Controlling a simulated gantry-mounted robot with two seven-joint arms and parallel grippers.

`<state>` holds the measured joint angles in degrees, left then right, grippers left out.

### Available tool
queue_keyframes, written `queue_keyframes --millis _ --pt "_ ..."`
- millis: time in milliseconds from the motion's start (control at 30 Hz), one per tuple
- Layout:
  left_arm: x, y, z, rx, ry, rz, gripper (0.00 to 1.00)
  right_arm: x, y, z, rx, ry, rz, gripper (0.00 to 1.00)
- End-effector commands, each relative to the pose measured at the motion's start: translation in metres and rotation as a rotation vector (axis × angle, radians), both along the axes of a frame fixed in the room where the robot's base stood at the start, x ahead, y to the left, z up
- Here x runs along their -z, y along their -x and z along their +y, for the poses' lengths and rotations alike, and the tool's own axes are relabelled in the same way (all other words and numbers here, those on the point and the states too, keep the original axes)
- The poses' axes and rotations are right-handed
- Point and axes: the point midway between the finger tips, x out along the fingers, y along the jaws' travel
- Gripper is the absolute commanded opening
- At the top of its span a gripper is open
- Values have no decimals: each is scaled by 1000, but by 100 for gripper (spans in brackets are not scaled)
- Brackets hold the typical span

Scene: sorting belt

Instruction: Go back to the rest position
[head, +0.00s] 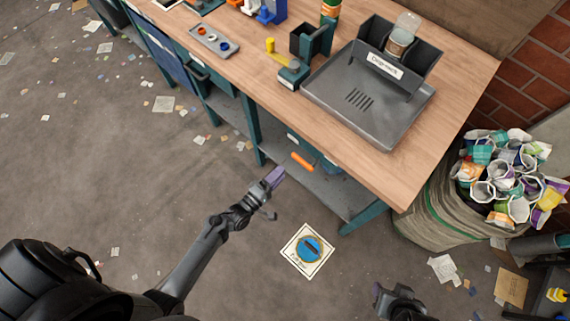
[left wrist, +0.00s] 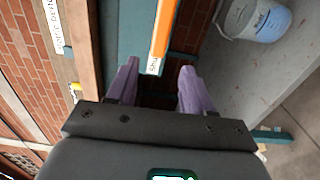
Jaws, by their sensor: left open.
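My left gripper (head: 273,180) is in front of the workbench, over the floor by the lower shelf. Its purple fingers are apart in the left wrist view (left wrist: 158,88), with nothing held between them. My right gripper (head: 379,290) is low at the bottom of the head view.
The wooden workbench (head: 250,75) holds a grey drip rack (head: 400,110) with a jar (head: 400,42), and a small tray (head: 215,40). A full waste sack (head: 440,215) stands at the right. A bucket (left wrist: 262,20) shows in the wrist view. The floor at left is mostly open.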

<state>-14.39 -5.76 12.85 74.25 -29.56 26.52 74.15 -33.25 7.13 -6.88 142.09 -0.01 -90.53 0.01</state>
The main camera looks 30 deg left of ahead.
Motion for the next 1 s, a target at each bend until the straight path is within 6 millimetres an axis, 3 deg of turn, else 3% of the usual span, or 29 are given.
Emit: queue_keyframes --millis 167,667,833,1000 --pt "-1 10 2 1 0 0 51 -2 0 1 3 -4 0 51" --pt "2 13 2 1 0 4 51 -3 0 2 6 -8 0 51" --pt "17 40 5 21 -19 47 51 -3 0 2 4 -7 -1 51" --pt "-24 44 -2 90 -144 16 51 -4 -1 0 0 0 -2 51"
